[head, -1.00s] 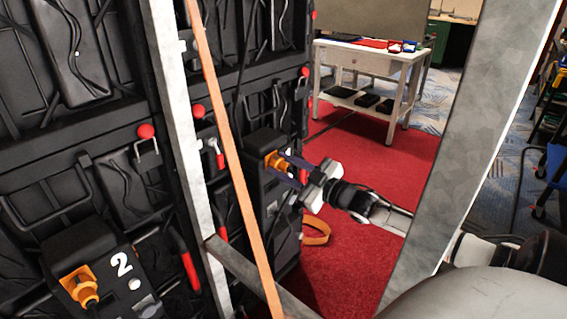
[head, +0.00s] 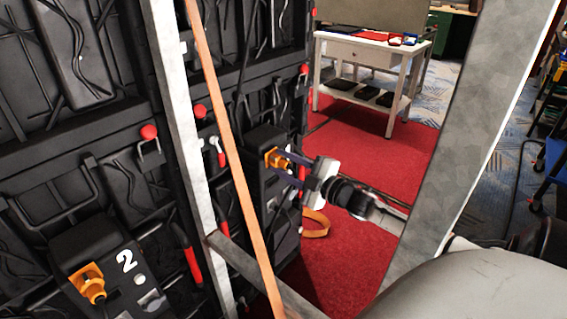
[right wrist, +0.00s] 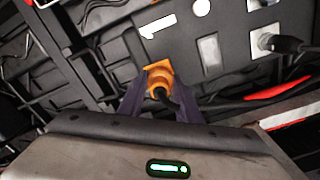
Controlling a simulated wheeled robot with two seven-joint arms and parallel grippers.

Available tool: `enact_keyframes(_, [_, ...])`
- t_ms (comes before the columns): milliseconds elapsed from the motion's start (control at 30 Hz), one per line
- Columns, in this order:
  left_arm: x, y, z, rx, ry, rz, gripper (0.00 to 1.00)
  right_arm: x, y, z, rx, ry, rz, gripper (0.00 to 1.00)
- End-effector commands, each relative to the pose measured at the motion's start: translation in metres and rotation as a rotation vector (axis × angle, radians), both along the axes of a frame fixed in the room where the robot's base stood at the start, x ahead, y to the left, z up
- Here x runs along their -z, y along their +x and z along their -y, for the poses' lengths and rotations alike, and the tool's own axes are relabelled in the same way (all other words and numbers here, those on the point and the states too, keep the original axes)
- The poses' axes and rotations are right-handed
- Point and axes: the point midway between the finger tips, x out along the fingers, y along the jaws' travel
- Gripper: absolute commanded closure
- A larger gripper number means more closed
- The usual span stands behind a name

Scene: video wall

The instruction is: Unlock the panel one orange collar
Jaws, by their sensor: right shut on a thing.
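The orange collar (head: 277,158) sits on a black box on the back of the video wall, beyond the metal upright. In the right wrist view the orange collar (right wrist: 158,80) lies between the two dark purple fingers, with a black cable coming out of it. A white number one mark (right wrist: 158,25) is on the panel beside it. My right gripper (head: 285,161) is shut on this collar; it also shows in the right wrist view (right wrist: 160,92). A second orange collar (head: 87,284) is on the box marked 2 at lower left. My left gripper is out of view.
A metal upright (head: 180,135) and an orange strap (head: 228,150) stand in front of the wall. A wide grey post (head: 480,130) is at right. A white table (head: 365,55) stands behind on red carpet (head: 400,155). Red-handled latches (head: 192,265) line the panels.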

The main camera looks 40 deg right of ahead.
Motion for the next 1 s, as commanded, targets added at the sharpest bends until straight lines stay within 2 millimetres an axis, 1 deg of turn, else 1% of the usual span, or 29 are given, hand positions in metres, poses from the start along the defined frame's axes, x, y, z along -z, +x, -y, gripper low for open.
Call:
enact_keyframes(367, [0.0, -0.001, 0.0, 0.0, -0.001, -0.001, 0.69, 0.0, 0.0, -0.001, -0.002, -0.011, 0.001, 0.92])
enact_keyframes(400, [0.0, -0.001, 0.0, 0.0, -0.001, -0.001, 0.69, 0.0, 0.0, -0.001, -0.002, -0.011, 0.001, 0.66])
enact_keyframes(500, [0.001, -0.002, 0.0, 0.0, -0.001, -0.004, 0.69, 0.0, 0.0, -0.001, -0.001, -0.01, 0.0, 0.5])
enact_keyframes(833, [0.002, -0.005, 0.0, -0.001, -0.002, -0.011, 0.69, 0.0, -0.002, 0.0, 0.0, -0.008, 0.0, 0.5])
enact_keyframes(933, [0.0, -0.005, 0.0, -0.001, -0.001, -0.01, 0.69, 0.001, -0.009, 0.001, 0.0, -0.007, -0.002, 0.5])
enact_keyframes(1000, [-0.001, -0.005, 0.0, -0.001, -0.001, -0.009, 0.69, 0.001, -0.018, 0.001, -0.001, -0.007, -0.002, 0.5])
